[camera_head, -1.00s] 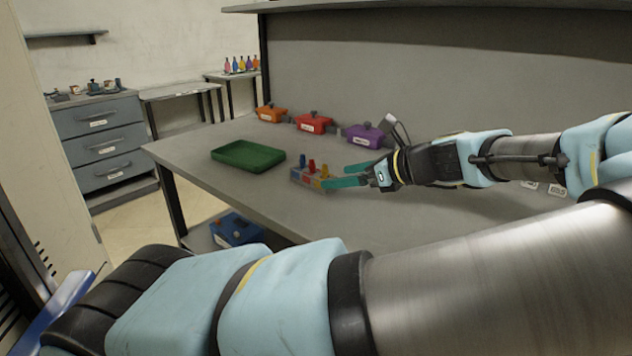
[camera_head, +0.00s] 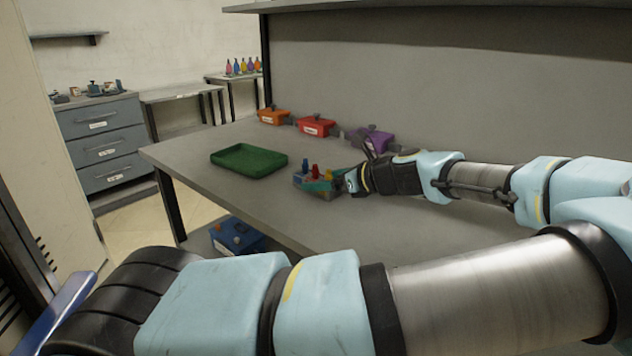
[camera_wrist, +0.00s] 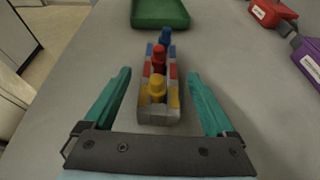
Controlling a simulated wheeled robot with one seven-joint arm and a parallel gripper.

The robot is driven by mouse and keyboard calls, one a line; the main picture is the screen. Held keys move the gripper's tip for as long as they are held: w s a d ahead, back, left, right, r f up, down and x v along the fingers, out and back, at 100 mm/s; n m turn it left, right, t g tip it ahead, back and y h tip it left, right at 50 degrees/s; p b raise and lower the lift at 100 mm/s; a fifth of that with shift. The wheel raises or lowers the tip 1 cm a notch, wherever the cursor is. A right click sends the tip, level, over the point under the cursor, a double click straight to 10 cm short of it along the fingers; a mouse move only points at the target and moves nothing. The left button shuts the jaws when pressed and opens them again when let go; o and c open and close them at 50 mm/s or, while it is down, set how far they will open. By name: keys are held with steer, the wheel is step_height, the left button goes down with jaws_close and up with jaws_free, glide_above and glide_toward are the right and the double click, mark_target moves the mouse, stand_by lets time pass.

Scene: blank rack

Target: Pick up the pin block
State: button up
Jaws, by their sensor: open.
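The pin block (camera_wrist: 160,111) is a grey block with coloured patches and a row of blue, red and yellow pins. It stands upright on the table, and the wrist view shows it between the two teal fingers of my gripper (camera_wrist: 159,103). The fingers are apart, with a gap on each side of the block. In the head view, the pin block (camera_head: 302,179) is partly hidden by my gripper (camera_head: 325,183), which reaches in from the right.
A green tray (camera_head: 249,172) lies on the grey table (camera_head: 205,200) left of the block. Orange (camera_head: 273,116), red (camera_head: 314,127) and purple (camera_head: 371,138) boxes stand along the back. A blue box (camera_head: 236,236) sits below the table. The front left tabletop is clear.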

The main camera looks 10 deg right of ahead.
steer(key=shift+w+a+f, duration=0.25)
steer(key=shift+w+a, duration=0.15)
jaws_close()
stand_by(0.5)
